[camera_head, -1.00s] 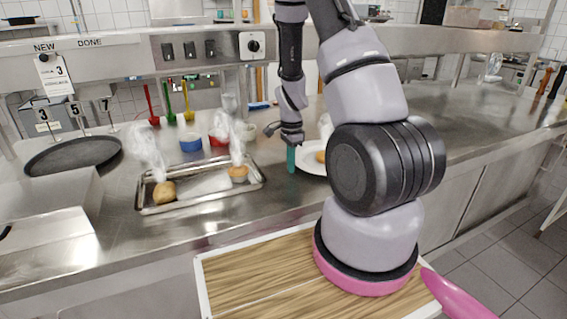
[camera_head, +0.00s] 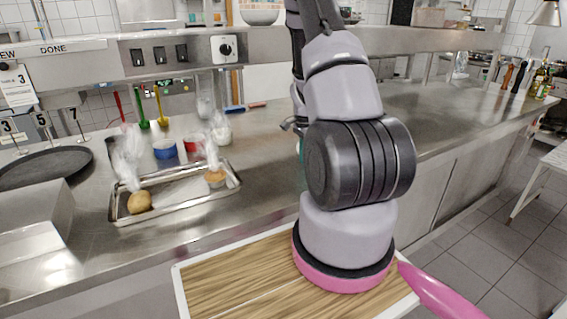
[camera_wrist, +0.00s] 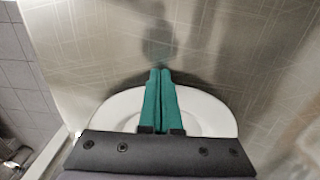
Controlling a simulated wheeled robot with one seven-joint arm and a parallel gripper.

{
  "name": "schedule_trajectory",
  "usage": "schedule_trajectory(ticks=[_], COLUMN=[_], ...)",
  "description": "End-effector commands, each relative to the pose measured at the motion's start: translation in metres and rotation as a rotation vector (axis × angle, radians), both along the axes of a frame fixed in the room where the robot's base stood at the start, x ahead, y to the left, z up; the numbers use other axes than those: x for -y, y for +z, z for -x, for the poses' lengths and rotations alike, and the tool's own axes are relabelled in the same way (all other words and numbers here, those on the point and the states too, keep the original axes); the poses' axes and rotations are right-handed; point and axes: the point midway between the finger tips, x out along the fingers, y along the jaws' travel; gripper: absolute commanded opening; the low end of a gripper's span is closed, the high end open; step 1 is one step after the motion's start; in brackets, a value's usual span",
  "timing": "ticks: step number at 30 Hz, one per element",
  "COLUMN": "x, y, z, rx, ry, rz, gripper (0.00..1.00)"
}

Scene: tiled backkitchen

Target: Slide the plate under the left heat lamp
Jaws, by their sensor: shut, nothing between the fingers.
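A white round plate shows in the wrist view (camera_wrist: 212,112), lying on the steel counter. My gripper (camera_wrist: 160,72) has its two teal fingers pressed together with nothing between them. In the wrist view the fingers cross over the plate's middle and their tips reach its far rim; I cannot tell whether they touch it. In the head view my arm hides the plate and most of the gripper. One cone-shaped lamp (camera_head: 545,13) hangs at the top right corner; I cannot tell whether it is the left heat lamp.
A metal tray (camera_head: 176,205) with two steaming food pieces lies left of my arm.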

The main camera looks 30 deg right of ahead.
Motion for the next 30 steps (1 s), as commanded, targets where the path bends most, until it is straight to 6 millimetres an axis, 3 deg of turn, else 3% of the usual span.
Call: schedule_trajectory(ticks=[3, 15, 21, 30], x=[0.039, 0.151, 0.173, 0.173], y=[0.0, -0.001, 0.0, 0.0], z=[-0.001, -0.006, -0.007, -0.008], rx=[0.001, 0.0, 0.0, 0.0], ry=[-0.007, -0.004, 0.0, 0.001], rz=[0.002, 0.002, 0.001, 0.001], gripper=[0.0, 0.0, 0.0, 0.0])
